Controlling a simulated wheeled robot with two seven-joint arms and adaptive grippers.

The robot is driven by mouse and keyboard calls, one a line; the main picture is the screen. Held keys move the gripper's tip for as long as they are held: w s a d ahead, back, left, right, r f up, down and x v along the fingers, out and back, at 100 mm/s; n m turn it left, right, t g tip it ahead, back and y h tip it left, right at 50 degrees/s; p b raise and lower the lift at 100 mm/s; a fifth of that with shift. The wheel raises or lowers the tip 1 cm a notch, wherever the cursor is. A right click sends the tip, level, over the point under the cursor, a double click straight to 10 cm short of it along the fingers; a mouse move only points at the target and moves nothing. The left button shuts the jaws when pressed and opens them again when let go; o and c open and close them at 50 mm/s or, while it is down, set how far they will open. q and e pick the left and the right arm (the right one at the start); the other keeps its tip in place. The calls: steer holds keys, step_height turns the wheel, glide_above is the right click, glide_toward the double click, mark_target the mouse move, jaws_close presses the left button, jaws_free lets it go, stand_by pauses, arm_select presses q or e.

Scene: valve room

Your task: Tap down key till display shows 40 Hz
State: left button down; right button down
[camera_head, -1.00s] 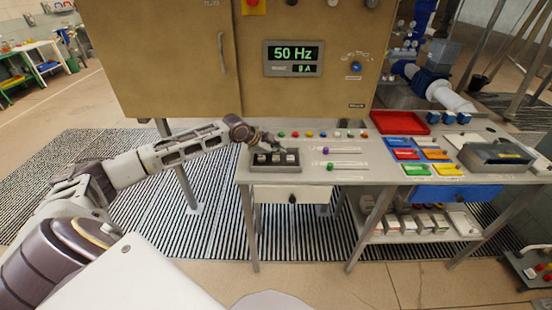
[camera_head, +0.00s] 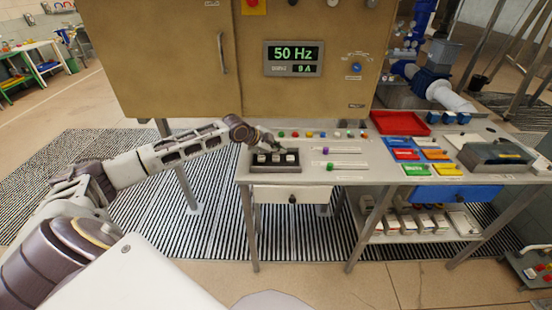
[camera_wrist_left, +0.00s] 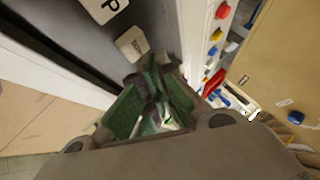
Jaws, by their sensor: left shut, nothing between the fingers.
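The display (camera_head: 293,54) on the tan cabinet reads 50 Hz in green, with a smaller current reading below. A dark key box (camera_head: 275,168) with three pale keys (camera_head: 276,158) sits at the left end of the bench. My left gripper (camera_head: 283,147) is shut and empty, pointing down just behind and above the right-hand keys. In the left wrist view its fingers (camera_wrist_left: 160,88) are together close to a pale key (camera_wrist_left: 132,44) with an unreadable label. Another key (camera_wrist_left: 103,8) shows a "P". Contact cannot be told. My right gripper is not in view.
Several coloured buttons (camera_head: 309,134) line the bench behind the box. Two sliders (camera_head: 329,166) lie to its right. Coloured trays (camera_head: 408,155) and a red tray (camera_head: 400,122) stand farther right. The cabinet (camera_head: 165,70) rises behind the bench.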

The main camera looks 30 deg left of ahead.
mark_target(277, 159)
arm_select(q)
steer(key=shift+f, duration=0.4)
steer(key=shift+f, duration=0.55)
stand_by(1.5)
steer(key=shift+r+p, duration=0.1)
steer(key=shift+p, duration=0.3)
steer(key=shift+r+p, duration=0.85)
steer(key=shift+r, duration=0.1)
steer(key=shift+r+p, duration=2.4)
steer(key=shift+r, duration=0.05)
steer(key=shift+f, duration=0.1)
